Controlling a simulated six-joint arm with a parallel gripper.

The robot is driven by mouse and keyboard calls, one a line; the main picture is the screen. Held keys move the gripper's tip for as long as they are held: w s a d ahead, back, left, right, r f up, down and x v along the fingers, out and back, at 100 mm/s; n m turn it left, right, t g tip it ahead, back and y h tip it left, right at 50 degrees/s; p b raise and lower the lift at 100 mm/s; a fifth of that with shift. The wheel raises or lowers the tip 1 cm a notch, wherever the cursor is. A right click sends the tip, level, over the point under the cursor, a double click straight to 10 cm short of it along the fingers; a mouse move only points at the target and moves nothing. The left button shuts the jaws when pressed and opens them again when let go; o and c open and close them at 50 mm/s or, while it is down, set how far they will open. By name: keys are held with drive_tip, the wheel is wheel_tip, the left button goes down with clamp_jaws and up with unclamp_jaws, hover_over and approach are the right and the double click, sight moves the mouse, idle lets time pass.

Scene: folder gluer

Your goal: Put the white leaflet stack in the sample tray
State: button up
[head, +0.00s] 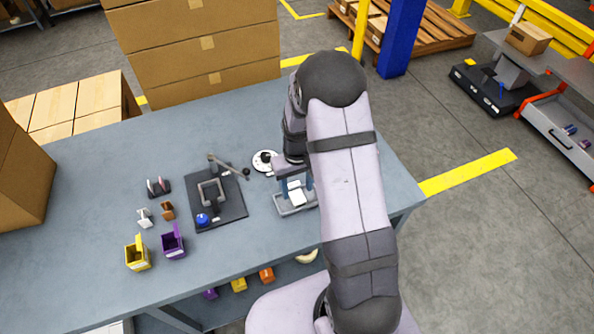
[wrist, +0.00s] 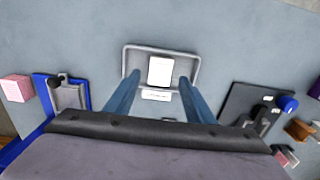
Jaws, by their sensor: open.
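The white leaflet stack (head: 297,197) lies inside the shallow grey sample tray (head: 283,211) on the blue-grey table. In the wrist view the stack (wrist: 160,70) lies flat near the middle of the tray (wrist: 133,58), with bare tray floor on both sides. My gripper (head: 295,187) is over the tray, pointing down. In the wrist view my gripper (wrist: 159,77) is open, one blue finger to each side of the stack, with visible gaps between fingers and stack. The exact fingertip height above the tray is hard to tell. My arm hides part of the tray's right side in the head view.
Left of the tray stands a dark board (head: 231,212) with a clamp and blue knob. Further left are a yellow bin (head: 138,255) and a purple bin (head: 173,243). The wrist view shows a pink block (wrist: 17,88) and a blue-edged holder (wrist: 68,92).

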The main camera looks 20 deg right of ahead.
sight(297, 196)
wheel_tip(297, 196, up, 9)
drive_tip(key=b, duration=0.2)
drive_tip(key=s+a+r, duration=0.1)
drive_tip(key=s+a, duration=0.2)
drive_tip(key=s, duration=0.5)
drive_tip(key=s+a+r, duration=0.1)
drive_tip(key=s+a, duration=0.2)
drive_tip(key=s, duration=0.6)
drive_tip(key=shift+s, duration=0.2)
drive_tip(key=shift+r, duration=0.1)
drive_tip(key=shift+c, duration=0.3)
idle(0.8)
